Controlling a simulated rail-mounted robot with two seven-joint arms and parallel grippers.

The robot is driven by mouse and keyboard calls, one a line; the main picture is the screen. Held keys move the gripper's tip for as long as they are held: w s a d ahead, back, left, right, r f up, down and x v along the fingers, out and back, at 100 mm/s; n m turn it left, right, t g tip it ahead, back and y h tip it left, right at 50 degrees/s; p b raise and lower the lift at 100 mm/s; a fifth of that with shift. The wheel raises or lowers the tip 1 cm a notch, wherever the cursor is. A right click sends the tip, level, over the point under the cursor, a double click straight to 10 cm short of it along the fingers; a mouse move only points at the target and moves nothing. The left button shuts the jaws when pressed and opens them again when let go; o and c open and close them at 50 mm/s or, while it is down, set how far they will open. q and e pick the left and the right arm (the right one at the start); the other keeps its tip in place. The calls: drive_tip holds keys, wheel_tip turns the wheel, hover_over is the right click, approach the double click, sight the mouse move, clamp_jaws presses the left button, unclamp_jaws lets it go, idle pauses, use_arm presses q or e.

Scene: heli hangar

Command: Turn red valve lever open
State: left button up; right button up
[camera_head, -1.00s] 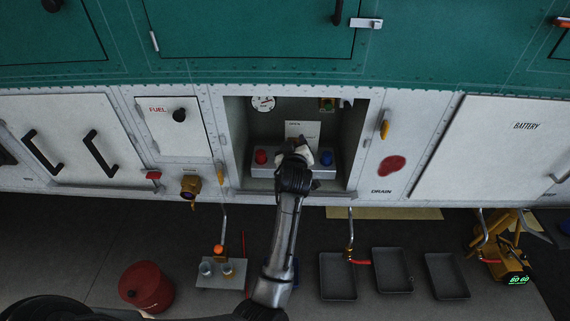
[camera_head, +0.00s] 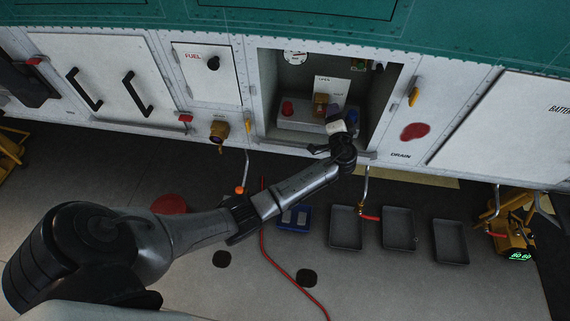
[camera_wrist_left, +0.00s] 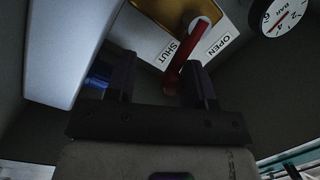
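The red valve lever (camera_wrist_left: 196,50) shows in the left wrist view, hanging from a brass valve body (camera_wrist_left: 180,8). It points down and a little left across a white plate marked SHUT and OPEN (camera_wrist_left: 222,44). Its lower end lies between the two fingers of my left gripper (camera_wrist_left: 160,82), nearer the right finger; I cannot tell if they touch. The fingers are apart. In the head view my left gripper (camera_head: 335,130) is at the recess mouth, below the brass valve (camera_head: 320,103). The lever is not clear there. My right gripper is not in view.
The recess holds a red knob (camera_head: 287,108), a pale box (camera_head: 300,122) and a round gauge (camera_head: 295,57), also in the wrist view (camera_wrist_left: 286,15). A blue part (camera_wrist_left: 98,74) is beside the left finger. Grey trays (camera_head: 346,228) and a red hose (camera_head: 264,245) lie below.

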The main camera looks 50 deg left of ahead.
use_arm(q)
drive_tip(key=v, duration=1.3)
drive_tip(key=s+d+r+g+h+p, duration=0.1)
drive_tip(key=s+r+h+p, duration=0.3)
drive_tip(key=s+p, duration=0.7)
drive_tip(key=s+d+r+g+h+p, duration=0.1)
drive_tip(key=s+r+g+h+p, duration=0.2)
drive_tip(key=s+p, duration=0.7)
drive_tip(key=shift+s+r+n+g+h+p, duration=0.4)
drive_tip(key=shift+r+h+p, duration=0.7)
drive_tip(key=shift+r, duration=0.95)
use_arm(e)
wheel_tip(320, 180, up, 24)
use_arm(q)
drive_tip(key=shift+d, duration=0.15)
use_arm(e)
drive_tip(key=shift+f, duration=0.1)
